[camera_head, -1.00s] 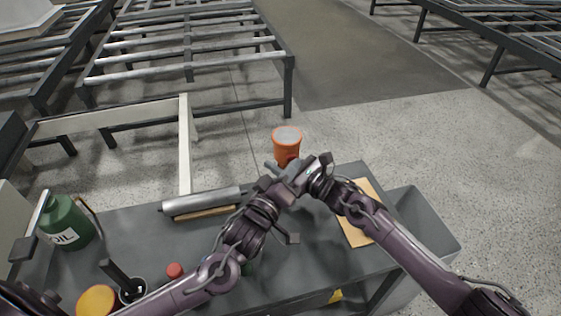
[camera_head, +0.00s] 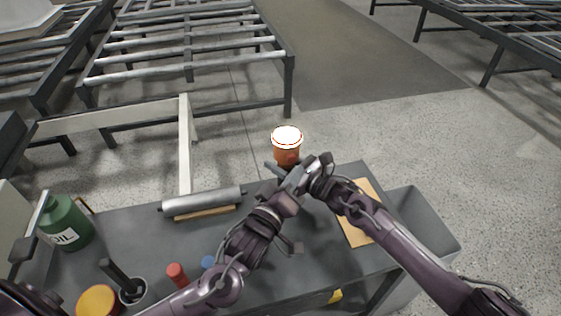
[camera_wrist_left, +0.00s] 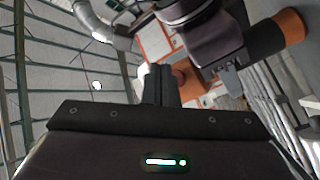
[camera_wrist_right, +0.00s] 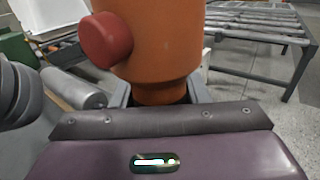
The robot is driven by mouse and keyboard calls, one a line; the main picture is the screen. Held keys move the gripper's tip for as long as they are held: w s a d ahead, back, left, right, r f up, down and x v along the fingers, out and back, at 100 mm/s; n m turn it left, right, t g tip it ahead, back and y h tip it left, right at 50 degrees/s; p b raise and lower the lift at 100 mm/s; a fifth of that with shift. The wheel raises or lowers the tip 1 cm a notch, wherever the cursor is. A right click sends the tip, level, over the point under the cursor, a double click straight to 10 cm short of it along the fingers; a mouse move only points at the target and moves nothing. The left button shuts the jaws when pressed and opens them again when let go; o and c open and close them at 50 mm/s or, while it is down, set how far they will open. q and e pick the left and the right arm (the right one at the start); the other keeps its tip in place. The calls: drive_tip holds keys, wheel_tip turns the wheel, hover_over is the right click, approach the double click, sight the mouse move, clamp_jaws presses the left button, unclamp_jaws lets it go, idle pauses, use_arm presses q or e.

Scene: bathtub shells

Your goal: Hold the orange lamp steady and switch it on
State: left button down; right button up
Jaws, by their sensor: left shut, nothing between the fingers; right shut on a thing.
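My right gripper (camera_wrist_right: 160,95) is shut on the lamp's narrower lower part. My left gripper (camera_wrist_left: 160,85) is shut and empty, close to the lamp and the right gripper. In the head view the fingertips are largely hidden where the arms meet.
On the table (camera_head: 130,245) are a roller (camera_head: 202,199), a green oil bottle (camera_head: 66,222), red (camera_head: 176,274) and blue caps, and a yellow-topped can (camera_head: 97,300). A tan board (camera_head: 352,225) lies under my right arm. A grey bin (camera_head: 428,230) stands at right.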

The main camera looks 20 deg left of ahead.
use_arm(q)
drive_tip(key=s+d, duration=0.1)
drive_tip(key=s, duration=0.1)
drive_tip(key=s+d, duration=0.1)
drive_tip(key=shift+s+d, duration=0.35)
drive_tip(key=shift+s, duration=0.05)
use_arm(e)
drive_tip(key=o, duration=1.2)
drive_tip(key=shift+c, duration=0.2)
